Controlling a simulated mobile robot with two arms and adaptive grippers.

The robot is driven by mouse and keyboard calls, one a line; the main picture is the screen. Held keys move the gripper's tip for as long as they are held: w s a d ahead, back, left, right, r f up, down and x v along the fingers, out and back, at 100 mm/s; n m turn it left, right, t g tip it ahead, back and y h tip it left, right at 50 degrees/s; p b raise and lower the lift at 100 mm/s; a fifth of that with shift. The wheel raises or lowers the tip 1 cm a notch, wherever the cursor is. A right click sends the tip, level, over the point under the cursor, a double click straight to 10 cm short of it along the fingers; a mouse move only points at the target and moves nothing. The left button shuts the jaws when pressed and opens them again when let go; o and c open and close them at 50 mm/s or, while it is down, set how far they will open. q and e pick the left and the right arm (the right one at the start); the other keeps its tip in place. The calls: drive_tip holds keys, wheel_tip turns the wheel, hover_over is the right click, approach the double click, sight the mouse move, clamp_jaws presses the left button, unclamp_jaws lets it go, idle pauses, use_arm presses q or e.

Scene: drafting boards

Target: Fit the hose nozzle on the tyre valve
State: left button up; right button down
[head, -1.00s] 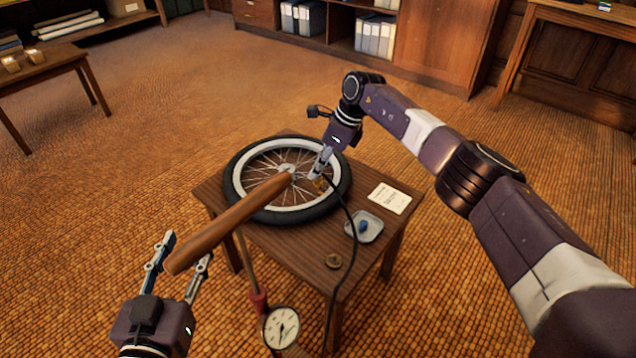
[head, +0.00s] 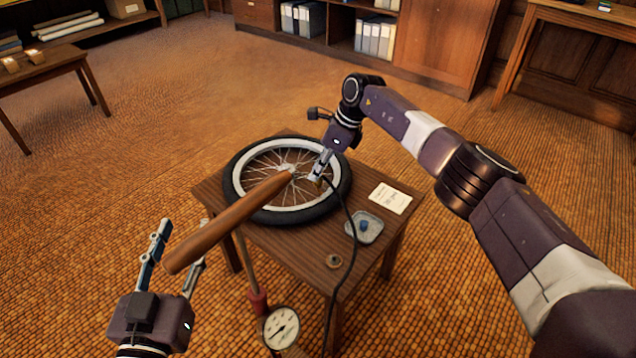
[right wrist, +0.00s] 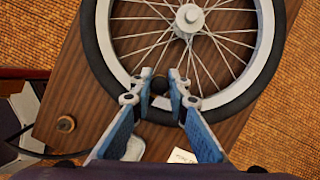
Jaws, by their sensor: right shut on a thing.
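A spoked wheel with a black tyre (head: 238,206) lies flat on a small wooden table (head: 290,244). My right gripper (head: 316,178) is over the wheel's right inner rim, shut on the hose nozzle. The nozzle shows as a small dark piece (right wrist: 160,86) between the fingertips in the right wrist view. The fingers hide most of it, and I cannot make out the valve or whether they touch. A black hose (head: 353,232) runs down from the gripper. My left gripper (head: 182,246) is open, its fingers on either side of the near end of a wooden pump handle (head: 232,218).
A pressure gauge (head: 281,327) stands at the table's front. Open floor surrounds the table.

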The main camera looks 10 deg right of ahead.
drive_tip(key=c, duration=1.8)
unclamp_jaws()
drive_tip(key=shift+o, duration=0.2)
drive_tip(key=shift+d+r, duration=0.15)
drive_tip(key=shift+r, duration=0.2)
drive_tip(key=v, duration=1.1)
